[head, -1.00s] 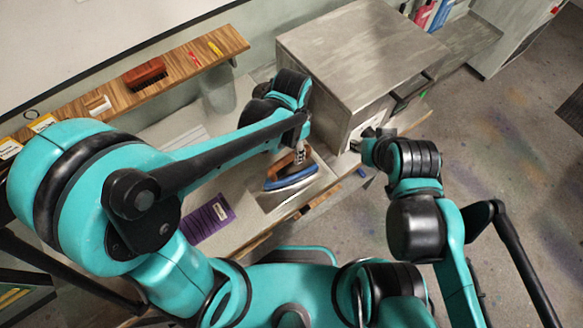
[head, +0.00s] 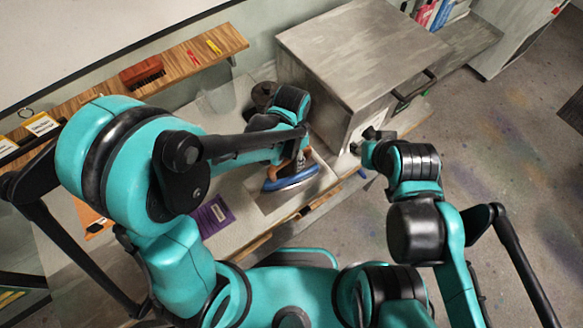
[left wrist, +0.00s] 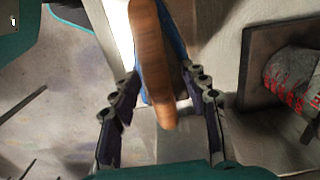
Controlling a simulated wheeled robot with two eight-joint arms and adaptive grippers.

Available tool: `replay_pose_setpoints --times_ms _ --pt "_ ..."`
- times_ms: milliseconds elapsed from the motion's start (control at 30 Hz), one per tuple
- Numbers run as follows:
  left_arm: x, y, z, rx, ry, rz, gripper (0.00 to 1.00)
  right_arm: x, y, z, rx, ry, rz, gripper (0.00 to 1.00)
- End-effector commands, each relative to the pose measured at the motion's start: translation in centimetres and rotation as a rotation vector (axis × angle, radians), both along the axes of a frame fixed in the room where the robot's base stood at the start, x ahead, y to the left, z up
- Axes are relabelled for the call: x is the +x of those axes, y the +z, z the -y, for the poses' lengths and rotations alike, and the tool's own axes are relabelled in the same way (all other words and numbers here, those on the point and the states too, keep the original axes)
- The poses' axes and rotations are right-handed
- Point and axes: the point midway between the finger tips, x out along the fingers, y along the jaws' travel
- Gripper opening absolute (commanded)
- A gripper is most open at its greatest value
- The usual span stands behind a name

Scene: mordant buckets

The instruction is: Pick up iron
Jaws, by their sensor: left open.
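The iron has a blue body (head: 291,179) and a brown handle. It sits on the grey worktop near the front edge in the head view. My left gripper (head: 301,157) is right over it, partly hiding the handle. In the left wrist view, the brown handle (left wrist: 151,60) rises between the two open fingers of my left gripper (left wrist: 161,78). Whether either finger touches it, I cannot tell. My right gripper (head: 370,141) is apart from the iron, to its right, beside the grey cabinet. Its jaw opening is unclear.
A large grey cabinet (head: 355,50) stands behind and right of the iron. A purple booklet (head: 206,215) lies left of it. A wooden shelf (head: 185,60) with a brush (head: 143,73) runs along the wall.

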Motion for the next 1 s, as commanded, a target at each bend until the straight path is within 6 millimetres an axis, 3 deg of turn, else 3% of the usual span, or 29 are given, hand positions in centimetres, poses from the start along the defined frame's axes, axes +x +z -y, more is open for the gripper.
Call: replay_pose_setpoints --times_ms 533,567,700,1000 --pt "0.0 -0.34 0.0 0.0 0.0 0.0 0.45 0.0 -0.44 0.0 0.0 0.0 0.0 0.4" --pt "0.0 -0.34 0.0 0.0 0.0 0.0 0.4 0.0 -0.44 0.0 0.0 0.0 0.0 0.4" --pt "0.0 -0.34 0.0 0.0 0.0 0.0 0.03 0.0 -0.44 0.0 0.0 0.0 0.0 0.4" --pt "0.0 -0.35 0.0 0.0 0.0 0.0 0.0 0.0 -0.45 0.0 0.0 0.0 0.0 0.4"
